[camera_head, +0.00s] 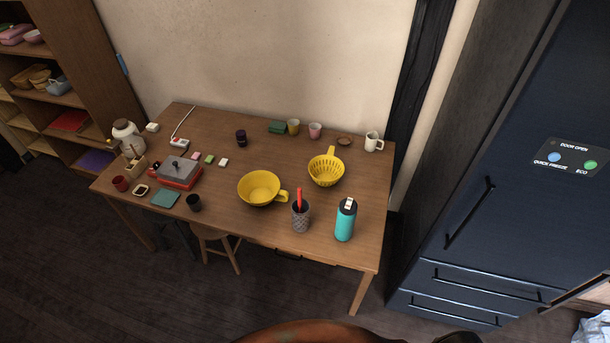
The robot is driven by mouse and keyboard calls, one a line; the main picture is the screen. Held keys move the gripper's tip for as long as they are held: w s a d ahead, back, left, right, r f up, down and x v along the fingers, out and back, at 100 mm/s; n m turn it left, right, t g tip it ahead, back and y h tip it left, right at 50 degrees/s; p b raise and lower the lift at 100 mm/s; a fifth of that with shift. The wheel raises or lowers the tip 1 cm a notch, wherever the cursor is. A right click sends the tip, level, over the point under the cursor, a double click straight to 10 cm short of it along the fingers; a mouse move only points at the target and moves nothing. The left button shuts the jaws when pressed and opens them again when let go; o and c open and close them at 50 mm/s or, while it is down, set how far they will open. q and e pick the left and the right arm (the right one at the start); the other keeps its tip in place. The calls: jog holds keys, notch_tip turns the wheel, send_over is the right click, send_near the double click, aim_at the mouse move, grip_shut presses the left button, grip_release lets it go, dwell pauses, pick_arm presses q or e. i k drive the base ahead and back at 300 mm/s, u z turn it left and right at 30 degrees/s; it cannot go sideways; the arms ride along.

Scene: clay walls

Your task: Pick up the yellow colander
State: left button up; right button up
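The yellow colander (326,172) stands upright on the right half of the wooden table (225,222), with slotted holes in its wall and a handle pointing to the back. A second yellow vessel (260,188), a wide bowl with a handle on its right side, stands to its left and nearer the front edge; I cannot tell whether it has holes. The two are apart. Neither of my grippers is in view.
A grey cup with a red-handled tool (300,216) and a teal bottle (345,220) stand in front of the colander. A white mug (373,141) and pink cup (315,130) stand behind. A stool (216,245) is under the table; a dark fridge (510,190) stands right.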

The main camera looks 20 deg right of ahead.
aim_at(326, 170)
jog(key=u, duration=0.4)
jog(key=i, duration=0.8)
jog(key=u, duration=0.3)
